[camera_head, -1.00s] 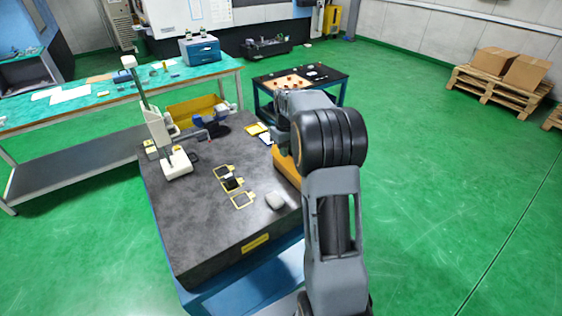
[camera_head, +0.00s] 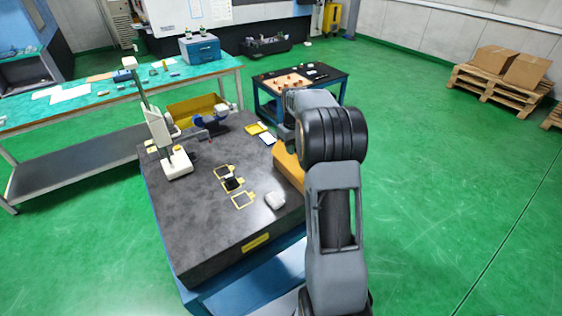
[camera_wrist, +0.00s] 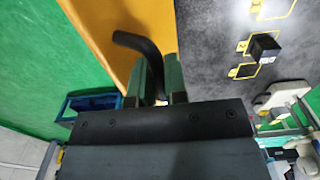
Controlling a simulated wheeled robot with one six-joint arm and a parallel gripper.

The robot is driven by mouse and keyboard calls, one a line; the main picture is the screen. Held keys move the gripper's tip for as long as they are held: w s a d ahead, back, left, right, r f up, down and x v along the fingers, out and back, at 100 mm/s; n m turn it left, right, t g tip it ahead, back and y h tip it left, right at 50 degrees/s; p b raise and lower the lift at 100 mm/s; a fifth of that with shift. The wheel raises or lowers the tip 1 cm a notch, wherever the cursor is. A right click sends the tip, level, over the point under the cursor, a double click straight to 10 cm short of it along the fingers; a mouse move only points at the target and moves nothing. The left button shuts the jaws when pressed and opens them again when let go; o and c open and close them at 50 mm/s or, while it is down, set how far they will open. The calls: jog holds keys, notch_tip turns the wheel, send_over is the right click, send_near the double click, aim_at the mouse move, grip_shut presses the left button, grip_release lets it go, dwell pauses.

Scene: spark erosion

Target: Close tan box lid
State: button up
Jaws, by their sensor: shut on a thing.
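The tan box (camera_head: 289,167) stands at the right edge of the dark stone table, partly hidden behind my arm in the head view. In the wrist view a broad tan panel (camera_wrist: 100,28) of it fills the upper middle. A bent black handle (camera_wrist: 133,39) projects from that panel. My gripper (camera_wrist: 158,62) has its two dark green fingers on either side of the handle, shut on it. My arm hides the fingers in the head view. I cannot tell the lid's exact angle.
The dark stone table (camera_head: 205,230) carries a white height gauge (camera_head: 176,160), several yellow-outlined markings (camera_head: 243,200) and a pale rounded object (camera_head: 275,200). A yellow bin (camera_head: 190,108) stands behind. A small dark table (camera_head: 330,78) lies beyond my arm.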

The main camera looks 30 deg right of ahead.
jog(key=shift+d+f, duration=0.1)
jog(key=shift+d, duration=0.5)
jog(key=shift+w+d+f+p, duration=0.1)
jog(key=shift+d+f+p, duration=0.1)
jog(key=shift+d, duration=0.25)
jog(key=shift+w+d+f+p, duration=0.1)
jog(key=shift+d+f, duration=0.05)
jog(key=shift+d, duration=0.4)
jog(key=shift+d+f, duration=0.45)
jog(key=shift+d, duration=0.2)
jog(key=shift+d+f, duration=0.1)
jog(key=shift+d, duration=0.05)
